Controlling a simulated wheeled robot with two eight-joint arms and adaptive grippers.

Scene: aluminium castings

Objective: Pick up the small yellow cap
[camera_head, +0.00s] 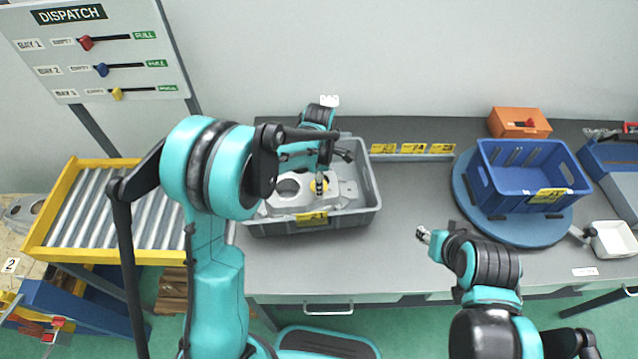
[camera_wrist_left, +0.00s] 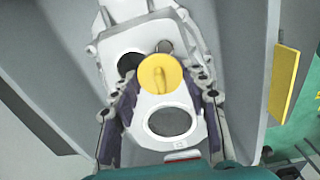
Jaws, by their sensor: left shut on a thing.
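The small yellow cap (camera_wrist_left: 158,76) is a round disc with a raised rib in the middle. It also shows in the head view (camera_head: 316,185), partly covered by my gripper. My left gripper (camera_wrist_left: 160,88) is shut on the cap, one finger at each side. The cap is over a pale aluminium casting (camera_wrist_left: 160,22) with large round holes; I cannot tell whether it touches it. The casting (camera_head: 343,190) lies in a grey tray (camera_head: 372,206) on the bench. My right gripper (camera_head: 422,233) is over the bench, right of the tray; its jaws are too small to read.
A blue crate (camera_head: 510,190) stands on a round blue turntable (camera_head: 465,205) at the right. An orange box (camera_head: 518,122) is behind it. A roller conveyor (camera_head: 90,215) with yellow rails is at the left. The bench (camera_head: 410,185) is clear between tray and turntable.

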